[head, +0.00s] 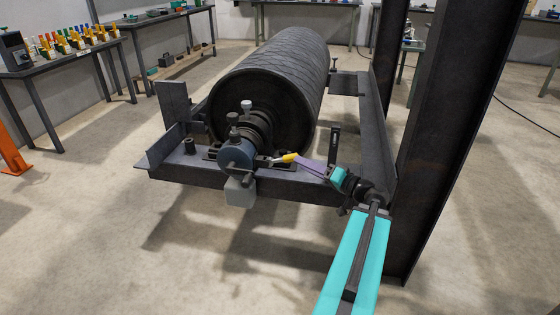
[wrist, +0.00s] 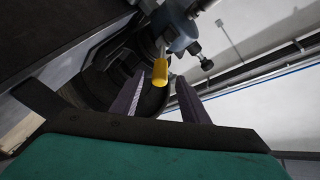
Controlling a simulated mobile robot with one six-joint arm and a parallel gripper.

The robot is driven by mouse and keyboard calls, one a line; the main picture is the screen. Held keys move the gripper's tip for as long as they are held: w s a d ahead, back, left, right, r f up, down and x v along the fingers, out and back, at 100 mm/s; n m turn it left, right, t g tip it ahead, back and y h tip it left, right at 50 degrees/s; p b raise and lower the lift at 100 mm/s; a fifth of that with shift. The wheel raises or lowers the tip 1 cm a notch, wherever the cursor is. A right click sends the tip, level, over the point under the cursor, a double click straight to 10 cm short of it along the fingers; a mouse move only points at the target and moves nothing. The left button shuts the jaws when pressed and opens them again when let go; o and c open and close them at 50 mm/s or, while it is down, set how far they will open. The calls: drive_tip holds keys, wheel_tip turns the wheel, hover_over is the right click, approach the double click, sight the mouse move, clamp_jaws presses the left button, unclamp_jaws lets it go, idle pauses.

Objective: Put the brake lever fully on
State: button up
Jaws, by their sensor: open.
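The brake lever (head: 289,158) has a yellow grip and a short metal shank, and it sticks out to the right from a blue round housing (head: 235,154) at the drum's near end. In the wrist view the lever's yellow grip (wrist: 160,72) lies ahead, between the lines of the two fingers. My gripper (head: 303,163) is open, with its purple fingertips close to the end of the grip. In the wrist view the gripper (wrist: 159,92) has a clear gap between its fingers and holds nothing. I cannot tell whether a finger touches the lever.
The large dark pulley drum (head: 275,75) lies in a dark steel frame (head: 200,172). A thick steel post (head: 440,140) stands close to my arm on the right. A grey block (head: 240,192) hangs below the housing. Benches (head: 60,66) stand behind, and the floor in front is clear.

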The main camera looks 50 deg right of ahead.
sight(283, 159)
drive_tip(key=shift+w+f+b, duration=0.15)
drive_tip(key=shift+w+b, duration=0.15)
drive_tip(key=shift+b, duration=0.25)
drive_tip(key=shift+w+b, duration=0.35)
drive_tip(key=shift+b, duration=0.45)
drive_tip(key=shift+w+a+b, duration=0.1)
drive_tip(key=shift+w+b, duration=0.3)
drive_tip(key=shift+b, duration=0.65)
drive_tip(key=w+b, duration=0.2)
drive_tip(key=w, duration=0.6)
drive_tip(key=shift+w+a, duration=0.15)
drive_tip(key=shift+a, duration=0.2)
